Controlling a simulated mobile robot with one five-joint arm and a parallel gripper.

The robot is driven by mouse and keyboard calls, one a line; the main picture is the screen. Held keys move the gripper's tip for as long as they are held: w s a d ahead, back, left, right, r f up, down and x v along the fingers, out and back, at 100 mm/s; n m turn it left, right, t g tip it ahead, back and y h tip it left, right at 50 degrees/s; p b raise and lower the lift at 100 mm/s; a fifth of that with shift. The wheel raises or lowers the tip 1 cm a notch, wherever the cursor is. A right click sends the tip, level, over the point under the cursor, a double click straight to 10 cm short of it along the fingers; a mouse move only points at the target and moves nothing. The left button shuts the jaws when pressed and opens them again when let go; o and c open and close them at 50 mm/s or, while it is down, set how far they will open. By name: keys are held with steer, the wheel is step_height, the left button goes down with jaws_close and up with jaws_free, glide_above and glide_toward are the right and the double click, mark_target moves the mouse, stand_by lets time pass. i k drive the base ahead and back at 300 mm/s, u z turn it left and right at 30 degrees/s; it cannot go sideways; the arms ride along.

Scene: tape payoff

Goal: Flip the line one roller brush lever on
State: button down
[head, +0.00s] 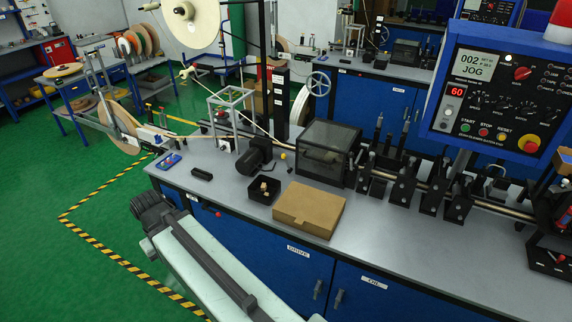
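No lever in the head view can be read as the line one roller brush lever. A small red-tipped lever (217,214) sticks out from the front edge of the near bench, beside a small white label. My pale arm reaches in from the bottom, left of the bench front. A black ribbed part at its far end, which seems to be my gripper (150,209), is over the green floor, apart from the red-tipped lever. Its fingers cannot be made out.
The grey bench (390,245) holds a cardboard box (308,210), a small black bin (262,192), a dark clear-sided enclosure (328,155) and a row of black roller stands (405,182). A control panel (495,93) reading JOG hangs at right. Green floor is free at left.

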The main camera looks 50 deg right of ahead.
mark_target(284, 155)
steer(key=z, duration=0.15)
steer(key=i, duration=0.95)
steer(key=u, duration=0.1)
